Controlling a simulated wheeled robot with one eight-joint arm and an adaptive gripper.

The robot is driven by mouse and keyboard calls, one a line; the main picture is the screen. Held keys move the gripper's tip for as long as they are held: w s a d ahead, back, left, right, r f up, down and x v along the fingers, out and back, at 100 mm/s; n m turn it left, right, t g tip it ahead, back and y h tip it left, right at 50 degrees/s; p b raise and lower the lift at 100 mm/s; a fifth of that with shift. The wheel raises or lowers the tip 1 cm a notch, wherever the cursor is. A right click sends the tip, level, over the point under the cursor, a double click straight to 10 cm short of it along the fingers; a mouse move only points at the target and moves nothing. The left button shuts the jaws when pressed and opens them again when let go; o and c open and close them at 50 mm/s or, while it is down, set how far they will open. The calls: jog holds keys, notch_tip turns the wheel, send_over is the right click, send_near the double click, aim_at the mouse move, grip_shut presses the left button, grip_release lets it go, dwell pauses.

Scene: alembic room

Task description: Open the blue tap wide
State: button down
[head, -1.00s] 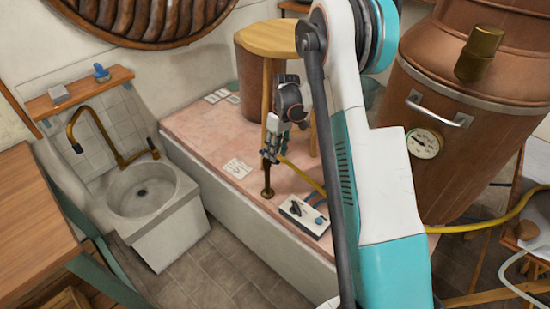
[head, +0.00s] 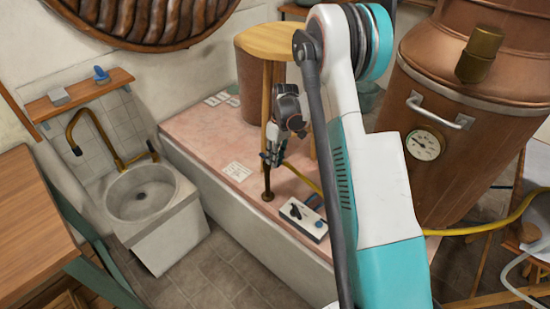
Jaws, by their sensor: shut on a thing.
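A thin brass post (head: 267,185) stands upright on the pink-topped plinth, with a round foot. My gripper (head: 270,160) points down at the top of this post and is shut on the part there, which I take to be the blue tap's handle. The fingers cover the handle, so its colour and angle cannot be made out. A yellow hose (head: 302,177) runs away from beside the post to the right, partly behind my arm.
A small control box (head: 303,219) sits on the plinth (head: 225,150) just right of the post. A wooden stool (head: 270,42) stands close behind the gripper. A copper vessel (head: 440,120) with a gauge fills the right. A sink (head: 140,195) is at left.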

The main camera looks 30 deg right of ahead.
jog(key=shift+w+a+m+t+h+b, duration=0.15)
jog(key=shift+a+m+t+b, duration=0.5)
jog(key=shift+m, duration=2.1)
jog(key=shift+w+a+m+t+h+b, duration=0.3)
jog(key=shift+a+m, duration=0.65)
jog(key=shift+m, duration=1.75)
jog(key=shift+w+a+m+t+h+b, duration=0.1)
jog(key=shift+a+m+t+b, duration=0.55)
jog(key=shift+m, duration=2.1)
jog(key=shift+a, duration=0.2)
jog(key=c, duration=1.6)
grip_release()
jog(key=shift+o, duration=0.2)
jog(key=v, duration=1.2)
jog(key=shift+w, duration=0.2)
